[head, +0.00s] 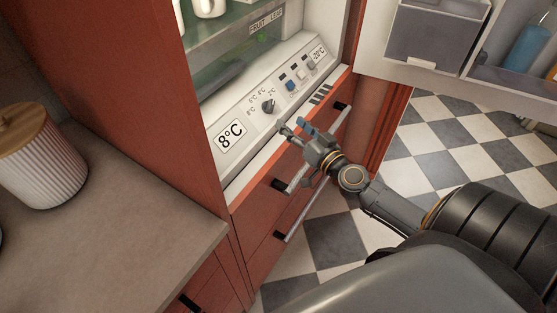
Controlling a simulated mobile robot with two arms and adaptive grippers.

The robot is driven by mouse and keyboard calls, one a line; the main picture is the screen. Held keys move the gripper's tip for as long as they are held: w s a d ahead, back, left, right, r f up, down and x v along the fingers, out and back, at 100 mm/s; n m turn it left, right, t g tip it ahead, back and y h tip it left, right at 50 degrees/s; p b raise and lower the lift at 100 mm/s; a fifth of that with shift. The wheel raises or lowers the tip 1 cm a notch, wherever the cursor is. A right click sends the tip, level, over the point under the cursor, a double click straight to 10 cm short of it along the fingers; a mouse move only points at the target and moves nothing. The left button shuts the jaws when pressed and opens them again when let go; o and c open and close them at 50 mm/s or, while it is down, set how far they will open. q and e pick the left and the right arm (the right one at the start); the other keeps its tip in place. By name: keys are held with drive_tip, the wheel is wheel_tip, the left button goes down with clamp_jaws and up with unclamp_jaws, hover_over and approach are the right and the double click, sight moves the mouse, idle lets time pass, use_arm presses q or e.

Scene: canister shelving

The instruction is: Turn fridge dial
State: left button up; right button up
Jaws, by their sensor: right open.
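The fridge dial (268,106) is a small dark knob on the slanted white control panel (245,111), with temperature marks around it. A display (230,135) left of it reads 8°C. A second display (319,54) at the panel's far end reads -20°C. My right gripper (291,127) is open and empty. Its fingertips are just below and right of the dial in the picture, in front of the panel's lower edge, and appear apart from the dial. My left gripper is not in view.
The fridge door (372,57) stands open at the right. A blue button (291,85) and another knob sit on the panel. Red drawers with bar handles (303,200) are below. A counter (110,240) with a ribbed canister (42,160) is at the left.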

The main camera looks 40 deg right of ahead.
drive_tip(key=s+b, duration=0.1)
drive_tip(key=s, duration=0.4)
drive_tip(key=s+a+f+n+g+y, duration=0.1)
drive_tip(key=a+f+y, duration=0.1)
drive_tip(key=a, duration=0.2)
drive_tip(key=s+a+f+n+g+y, duration=0.1)
drive_tip(key=a+f+n, duration=0.1)
drive_tip(key=a, duration=0.2)
drive_tip(key=s+a+f+n+g+y, duration=0.1)
drive_tip(key=a+f+n+g+y, duration=0.1)
drive_tip(key=a, duration=0.2)
drive_tip(key=shift+s+a+f+y, duration=0.15)
drive_tip(key=shift+a+f+y, duration=0.15)
drive_tip(key=shift+f, duration=0.1)
drive_tip(key=f, duration=0.1)
drive_tip(key=s+a+f+g, duration=0.1)
drive_tip(key=shift+a+f+n, duration=0.3)
drive_tip(key=shift+f+n, duration=0.05)
drive_tip(key=shift+n, duration=0.05)
wheel_tip(320, 180, down, 10)
drive_tip(key=s+d+g+h+p, duration=0.1)
drive_tip(key=s+g, duration=0.1)
drive_tip(key=shift+d+f+m+h, duration=0.2)
drive_tip(key=shift+m+h, duration=0.1)
